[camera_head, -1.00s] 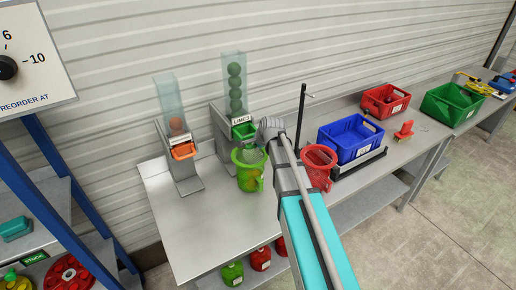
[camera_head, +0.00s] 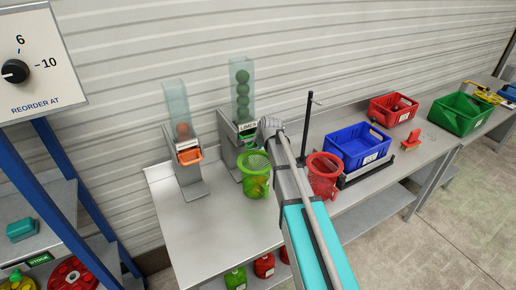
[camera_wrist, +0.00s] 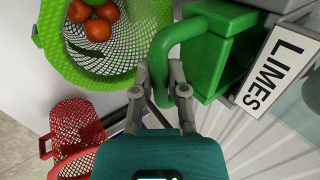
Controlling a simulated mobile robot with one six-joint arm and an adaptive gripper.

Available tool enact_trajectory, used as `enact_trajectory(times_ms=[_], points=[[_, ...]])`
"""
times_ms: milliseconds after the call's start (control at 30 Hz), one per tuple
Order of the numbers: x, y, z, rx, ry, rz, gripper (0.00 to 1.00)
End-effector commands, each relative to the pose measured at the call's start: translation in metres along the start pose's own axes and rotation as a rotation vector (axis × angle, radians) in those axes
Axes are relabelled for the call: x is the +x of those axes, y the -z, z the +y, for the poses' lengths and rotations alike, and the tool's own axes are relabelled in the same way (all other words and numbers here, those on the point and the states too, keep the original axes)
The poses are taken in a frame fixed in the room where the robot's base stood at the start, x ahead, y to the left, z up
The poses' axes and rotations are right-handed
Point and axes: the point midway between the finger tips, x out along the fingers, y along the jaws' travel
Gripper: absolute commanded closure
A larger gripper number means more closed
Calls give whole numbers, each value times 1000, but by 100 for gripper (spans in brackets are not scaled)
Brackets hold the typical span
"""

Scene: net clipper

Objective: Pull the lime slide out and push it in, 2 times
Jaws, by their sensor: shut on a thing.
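The lime slide (camera_wrist: 213,62) is a green block with a green loop handle (camera_wrist: 178,38), beside the white LIMES label (camera_wrist: 277,74) in the wrist view. My gripper (camera_wrist: 163,84) is shut on this handle. In the head view the lime slide (camera_head: 248,137) shows only as a small green strip under the label and looks mostly in. The clear lime tube (camera_head: 242,88) above it holds several dark green limes. A green net basket (camera_head: 257,180) stands below; in the wrist view the basket (camera_wrist: 125,62) holds oranges and green fruit.
An orange slide dispenser (camera_head: 190,156) stands to the left. A red net basket (camera_head: 322,178), a black post (camera_head: 305,130) and a blue crate (camera_head: 357,148) are to the right. The bench (camera_head: 205,225) is bare at its front left.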

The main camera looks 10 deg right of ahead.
Motion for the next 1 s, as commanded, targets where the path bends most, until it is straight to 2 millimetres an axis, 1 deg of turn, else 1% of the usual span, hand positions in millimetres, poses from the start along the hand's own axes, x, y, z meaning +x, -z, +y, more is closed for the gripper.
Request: enact_trajectory(times_ms=[33, 533, 1000], points=[[2, 1, -4, 0, 1, 2, 100], [16, 0, -24, -1, 0, 1, 100], [15, 0, -22, 0, -1, 0, 100]])
